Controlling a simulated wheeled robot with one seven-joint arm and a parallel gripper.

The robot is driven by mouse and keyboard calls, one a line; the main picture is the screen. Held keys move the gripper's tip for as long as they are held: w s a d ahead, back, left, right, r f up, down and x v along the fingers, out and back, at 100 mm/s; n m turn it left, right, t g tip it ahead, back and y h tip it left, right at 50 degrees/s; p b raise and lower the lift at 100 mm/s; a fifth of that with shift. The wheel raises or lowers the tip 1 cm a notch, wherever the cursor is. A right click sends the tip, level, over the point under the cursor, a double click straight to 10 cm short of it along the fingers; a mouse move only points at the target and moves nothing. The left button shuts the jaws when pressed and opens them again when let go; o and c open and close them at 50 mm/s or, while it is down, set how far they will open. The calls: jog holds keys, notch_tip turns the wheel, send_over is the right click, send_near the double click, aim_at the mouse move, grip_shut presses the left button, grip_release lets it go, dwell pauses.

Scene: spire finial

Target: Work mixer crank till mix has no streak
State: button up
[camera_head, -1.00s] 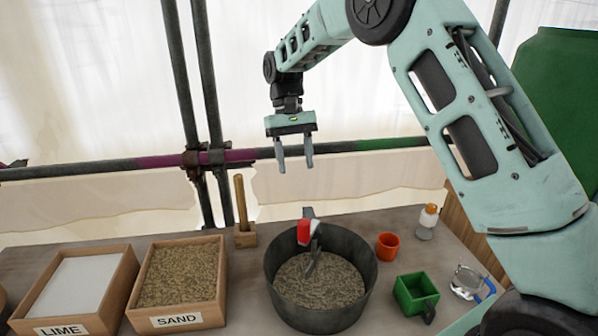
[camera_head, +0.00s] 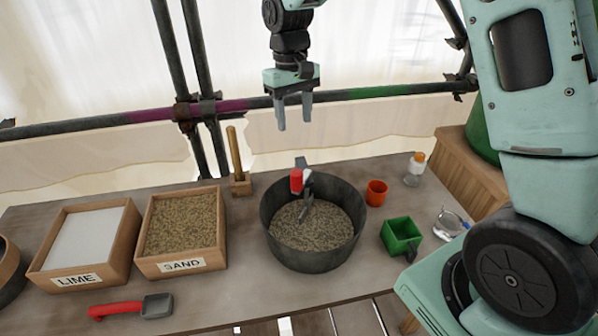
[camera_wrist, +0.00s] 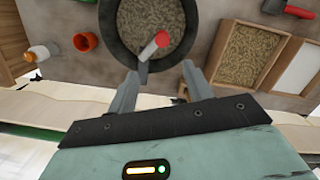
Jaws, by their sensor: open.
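The mixer is a dark round tub (camera_head: 285,255) on the table, with a grey-brown grainy mix (camera_head: 325,230) inside. Whether the mix has streaks is too small to tell. The crank has a red grip (camera_head: 296,181) near the tub's back rim and a grey shaft that runs down into the mix.
Boxes labelled LIME (camera_head: 85,240) and SAND (camera_head: 181,225) stand left. A red-handled scoop (camera_head: 133,307) lies in front of them. A wooden-handled tool (camera_head: 236,160) stands behind. An orange cup (camera_head: 376,192), green container (camera_head: 401,235), bottle (camera_head: 415,169) and glass jug (camera_head: 449,222) stand right. Scaffold poles (camera_head: 330,97) cross behind.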

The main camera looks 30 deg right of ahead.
aim_at(297, 171)
jog(key=shift+n+t, duration=0.6)
jog(key=shift+t, duration=0.1)
jog(key=f+p, duration=0.1)
jog(key=f, duration=0.4)
jog(key=s+f+p, duration=0.1)
jog(key=f+p, duration=0.1)
jog(key=f, duration=0.4)
jog(key=s+f+p, duration=0.1)
jog(key=f, duration=0.4)
jog(key=shift+a+f+p, duration=0.3)
jog(key=shift+f, duration=0.05)
jog(key=shift+c, duration=0.3)
grip_shut()
